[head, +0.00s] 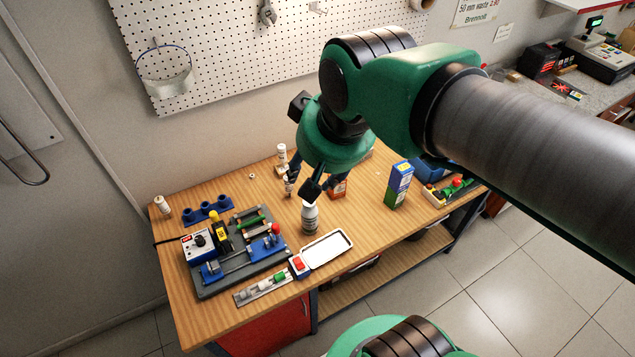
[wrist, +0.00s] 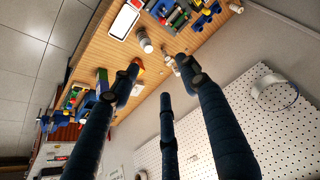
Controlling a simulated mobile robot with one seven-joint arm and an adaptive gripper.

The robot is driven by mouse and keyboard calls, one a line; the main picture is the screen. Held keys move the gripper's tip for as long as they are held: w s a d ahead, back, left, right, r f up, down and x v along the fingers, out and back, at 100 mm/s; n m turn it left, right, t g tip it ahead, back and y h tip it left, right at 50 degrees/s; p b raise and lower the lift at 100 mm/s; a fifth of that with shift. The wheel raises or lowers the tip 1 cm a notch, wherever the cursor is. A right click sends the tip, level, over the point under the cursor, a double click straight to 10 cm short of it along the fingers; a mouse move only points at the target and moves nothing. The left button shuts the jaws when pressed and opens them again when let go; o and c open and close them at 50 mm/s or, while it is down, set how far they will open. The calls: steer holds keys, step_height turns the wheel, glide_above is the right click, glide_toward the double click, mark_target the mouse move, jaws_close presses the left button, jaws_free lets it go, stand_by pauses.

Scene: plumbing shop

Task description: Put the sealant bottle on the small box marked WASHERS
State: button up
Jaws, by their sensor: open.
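A bottle with a grey body and white top (head: 310,219) stands upright on the wooden bench; it also shows in the wrist view (wrist: 145,41). It may be the sealant bottle, but its label is too small to read. A small orange-red box (head: 339,190) stands behind and right of it, partly hidden by my gripper. I cannot read WASHERS on any box. My gripper (head: 308,184) is open and empty, its fingers spread above the bench behind the grey bottle. In the wrist view its three dark fingers (wrist: 165,90) are apart with nothing between them.
A white tray (head: 327,249) lies in front of the bottle. A blue-and-green box (head: 398,185) stands to the right. White bottles (head: 282,154) stand behind my fingers. A dark fixture board (head: 240,257) fills the left. A pegboard wall (head: 240,45) is behind the bench (head: 232,185).

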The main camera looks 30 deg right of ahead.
steer(key=shift+n, duration=0.6)
steer(key=s, duration=0.1)
steer(key=s+f, duration=0.1)
steer(key=s, duration=0.2)
steer(key=shift+s+a+f, duration=0.15)
steer(key=shift+a+f, duration=0.05)
steer(key=shift+f, duration=0.15)
steer(key=shift+f, duration=0.15)
step_height(320, 180, down, 16)
steer(key=b, duration=1.6)
